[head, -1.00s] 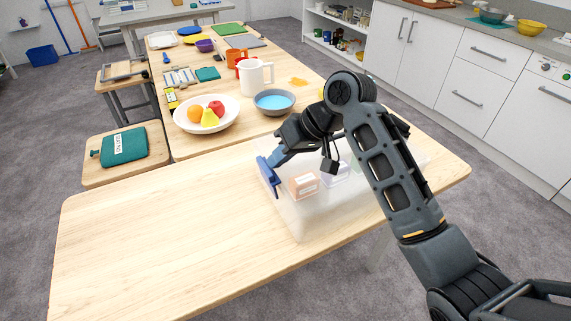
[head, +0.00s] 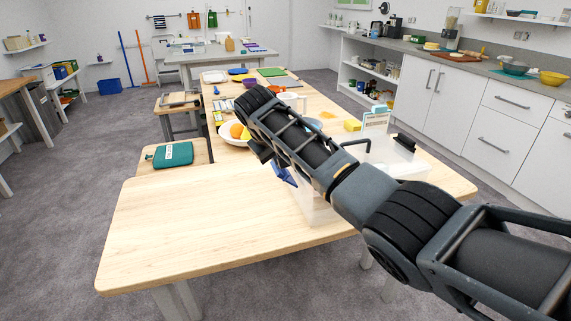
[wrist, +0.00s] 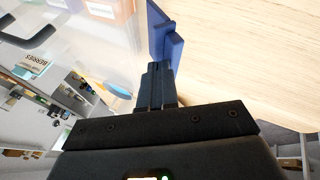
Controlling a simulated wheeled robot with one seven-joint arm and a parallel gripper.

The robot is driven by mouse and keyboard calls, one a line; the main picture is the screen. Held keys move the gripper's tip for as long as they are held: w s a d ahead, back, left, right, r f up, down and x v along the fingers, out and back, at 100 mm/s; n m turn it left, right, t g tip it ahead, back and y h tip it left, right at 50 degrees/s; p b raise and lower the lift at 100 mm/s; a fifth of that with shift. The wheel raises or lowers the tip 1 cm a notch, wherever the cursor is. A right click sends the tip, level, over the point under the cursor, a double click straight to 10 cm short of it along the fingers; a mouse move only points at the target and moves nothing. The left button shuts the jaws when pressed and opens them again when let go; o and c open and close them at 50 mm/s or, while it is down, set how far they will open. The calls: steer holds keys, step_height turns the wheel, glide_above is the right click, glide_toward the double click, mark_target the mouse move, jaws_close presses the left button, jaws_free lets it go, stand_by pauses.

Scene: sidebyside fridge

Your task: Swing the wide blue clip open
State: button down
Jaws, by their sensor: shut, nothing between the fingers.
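The wide blue clip (head: 284,174) is on the left side of a translucent bin (head: 318,213) on the near table. It is partly behind my arm in the head view. In the wrist view the clip (wrist: 165,36) is a blue plate standing along the bin's edge, tilted a little. My gripper (wrist: 157,70) is shut and empty, its fingertips at the near end of the clip. They look close to or touching it; I cannot tell which. My arm hides the gripper in the head view. How far the clip has swung is unclear.
The near table (head: 190,225) is clear left of the bin. A fruit bowl (head: 230,134) and other items stand behind it. A green-blue pad (head: 173,154) lies on a stool.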

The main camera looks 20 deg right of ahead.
steer(key=shift+a+f, duration=0.4)
steer(key=shift+a, duration=0.2)
steer(key=shift+d, duration=0.1)
stand_by(0.4)
